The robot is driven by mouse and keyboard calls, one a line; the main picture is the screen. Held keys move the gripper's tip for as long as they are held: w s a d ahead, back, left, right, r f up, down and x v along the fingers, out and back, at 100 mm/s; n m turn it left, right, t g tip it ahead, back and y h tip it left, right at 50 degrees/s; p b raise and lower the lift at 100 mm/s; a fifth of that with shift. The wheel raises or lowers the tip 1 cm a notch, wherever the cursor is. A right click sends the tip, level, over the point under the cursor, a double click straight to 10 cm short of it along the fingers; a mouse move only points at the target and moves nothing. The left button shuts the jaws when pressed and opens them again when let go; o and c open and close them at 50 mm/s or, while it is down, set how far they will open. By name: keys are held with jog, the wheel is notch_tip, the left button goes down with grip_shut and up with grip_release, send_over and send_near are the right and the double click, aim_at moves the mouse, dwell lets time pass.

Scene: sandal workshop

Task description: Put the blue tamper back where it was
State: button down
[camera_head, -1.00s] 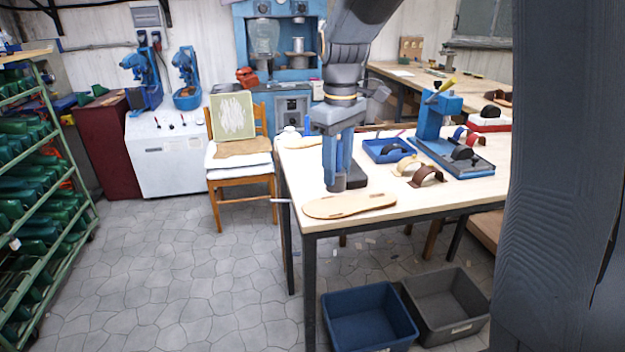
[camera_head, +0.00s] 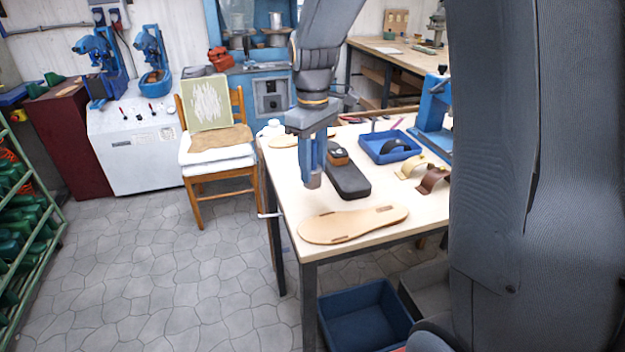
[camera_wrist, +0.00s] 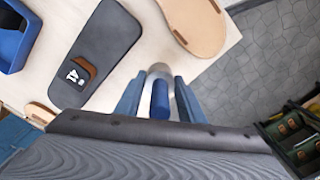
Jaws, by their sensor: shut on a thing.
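My gripper (camera_head: 312,178) points down over the near left part of the workbench in the head view. It is shut on the blue tamper. In the wrist view the blue handle of the tamper (camera_wrist: 160,98) sits between the two fingers, with a round grey metal end beyond it. In the head view the tamper is mostly hidden by the fingers, and its grey end shows just below them. I cannot tell whether that end touches the bench top (camera_head: 290,195).
A black sole-shaped pad (camera_head: 347,180) lies right of my gripper. A tan sole (camera_head: 352,224) lies at the bench's front edge. A blue tray (camera_head: 372,152) and strap pieces (camera_head: 432,179) stand further right. A blue crate (camera_head: 365,318) is on the floor. A chair (camera_head: 215,165) stands left.

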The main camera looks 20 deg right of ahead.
aim_at(313, 141)
jog(key=shift+f+p, duration=0.45)
jog(key=shift+f, duration=1.85)
jog(key=shift+f, duration=0.15)
jog(key=c, duration=1.2)
grip_release()
notch_tip(313, 141, up, 12)
jog(key=b, duration=0.2)
jog(key=shift+b, duration=0.4)
